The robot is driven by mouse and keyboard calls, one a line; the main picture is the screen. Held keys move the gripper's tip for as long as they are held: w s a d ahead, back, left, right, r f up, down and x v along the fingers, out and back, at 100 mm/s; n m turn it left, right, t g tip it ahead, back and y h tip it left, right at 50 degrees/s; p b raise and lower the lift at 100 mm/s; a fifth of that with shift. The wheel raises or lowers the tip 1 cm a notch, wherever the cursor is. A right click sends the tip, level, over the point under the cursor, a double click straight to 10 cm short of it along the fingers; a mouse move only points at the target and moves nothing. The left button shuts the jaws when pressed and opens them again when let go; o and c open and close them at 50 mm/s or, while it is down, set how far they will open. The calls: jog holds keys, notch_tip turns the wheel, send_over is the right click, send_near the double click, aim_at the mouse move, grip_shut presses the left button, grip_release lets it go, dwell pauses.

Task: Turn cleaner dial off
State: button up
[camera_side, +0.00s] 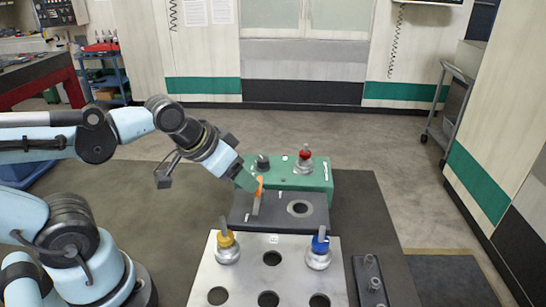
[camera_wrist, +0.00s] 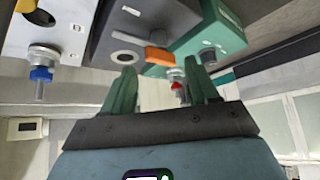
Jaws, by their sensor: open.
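No readable label shows which control is the cleaner dial. A lever with an orange grip (camera_side: 259,187) stands on the dark grey block (camera_side: 299,224). The green box (camera_side: 316,181) behind it carries a red-topped knob (camera_side: 305,153) and a small dark knob (camera_side: 262,161). My gripper (camera_side: 252,184) is close to the orange grip and hides part of the area around it. In the wrist view my gripper (camera_wrist: 162,68) has its two green fingers apart, with the orange grip (camera_wrist: 159,56) beyond the gap. I cannot tell whether they touch.
A silver plate (camera_side: 244,273) in front has several round holes, a yellow-topped fitting (camera_side: 227,245) and a blue-topped fitting (camera_side: 319,250). A dark bar with metal posts (camera_side: 371,280) lies at its right.

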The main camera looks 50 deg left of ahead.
aim_at(263, 159)
jog(key=w+r+m+g, duration=0.1)
jog(key=w+m, duration=0.1)
jog(key=w+a+r+m+g+y, duration=0.1)
jog(key=w+r+m, duration=0.1)
jog(key=w+r+m+g, duration=0.1)
jog(key=w+m, duration=0.1)
jog(key=shift+a+r+g+y, duration=0.3)
jog(key=shift+a+r, duration=0.05)
jog(key=shift+a, duration=0.05)
jog(key=shift+w+a+m+g+y, duration=1.35)
jog(key=shift+w+m+g, duration=1.05)
jog(key=shift+w+m, duration=2.1)
jog(key=x, duration=1.1)
jog(key=shift+s, duration=0.1)
jog(key=c, duration=1)
